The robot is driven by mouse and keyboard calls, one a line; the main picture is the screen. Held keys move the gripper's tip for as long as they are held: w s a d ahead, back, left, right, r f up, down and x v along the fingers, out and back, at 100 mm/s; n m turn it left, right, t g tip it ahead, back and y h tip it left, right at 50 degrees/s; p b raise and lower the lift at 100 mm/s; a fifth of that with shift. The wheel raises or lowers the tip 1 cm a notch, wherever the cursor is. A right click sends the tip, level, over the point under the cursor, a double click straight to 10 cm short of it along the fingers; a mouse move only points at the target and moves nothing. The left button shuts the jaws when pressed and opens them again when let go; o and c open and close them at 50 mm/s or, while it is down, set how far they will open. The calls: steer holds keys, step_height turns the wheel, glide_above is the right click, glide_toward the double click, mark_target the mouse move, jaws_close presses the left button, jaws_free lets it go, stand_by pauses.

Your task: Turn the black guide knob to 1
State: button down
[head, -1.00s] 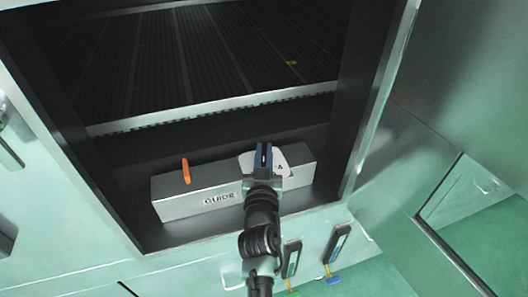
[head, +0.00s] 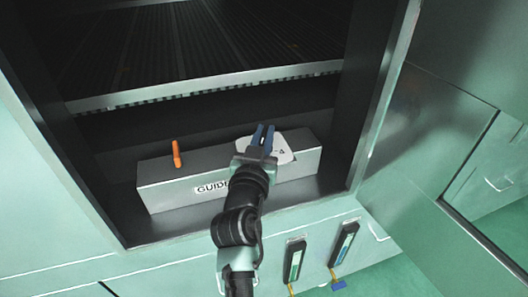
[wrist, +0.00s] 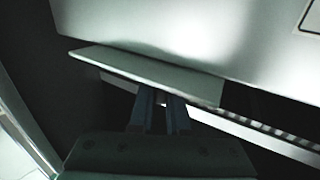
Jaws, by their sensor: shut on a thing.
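A grey block with a GUIDE label (head: 211,188) stands on the floor of a dark open compartment. On its right part is a pale dial plate (head: 285,147) with a 4 visible at its right side. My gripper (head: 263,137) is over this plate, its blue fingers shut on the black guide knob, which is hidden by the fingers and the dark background. The knob's pointing direction and the other numbers cannot be read. In the wrist view the fingers (wrist: 160,112) reach the edge of a pale plate (wrist: 150,73).
An orange lever (head: 176,154) stands on the block's left part. A ribbed dark shelf (head: 200,45) with a metal front edge lies above and behind. Compartment walls flank both sides. Two dark handles (head: 294,260) (head: 343,243) hang on the front below.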

steer(key=shift+f+m+g+h+b, duration=0.2)
steer(key=shift+m+h+b, duration=0.4)
steer(key=shift+b, duration=1)
steer(key=shift+f+m+g+h+b, duration=0.25)
steer(key=shift+h+b, duration=0.55)
steer(key=shift+b, duration=0.8)
steer(key=m+g+h+b, duration=0.1)
steer(key=m+h+b, duration=0.1)
steer(key=b, duration=0.3)
steer(key=shift+r+h, duration=0.1)
steer(key=shift+h, duration=0.2)
steer(key=m+g+h+b, duration=0.2)
steer(key=b, duration=0.1)
steer(key=shift+r+h, duration=0.2)
steer(key=shift+h, duration=0.2)
steer(key=shift+d+r+m+g+h+b, duration=0.15)
steer(key=shift+m+g+h+b, duration=0.15)
steer(key=shift+b, duration=0.25)
steer(key=c, duration=0.9)
jaws_free()
steer(key=shift+s, duration=0.1)
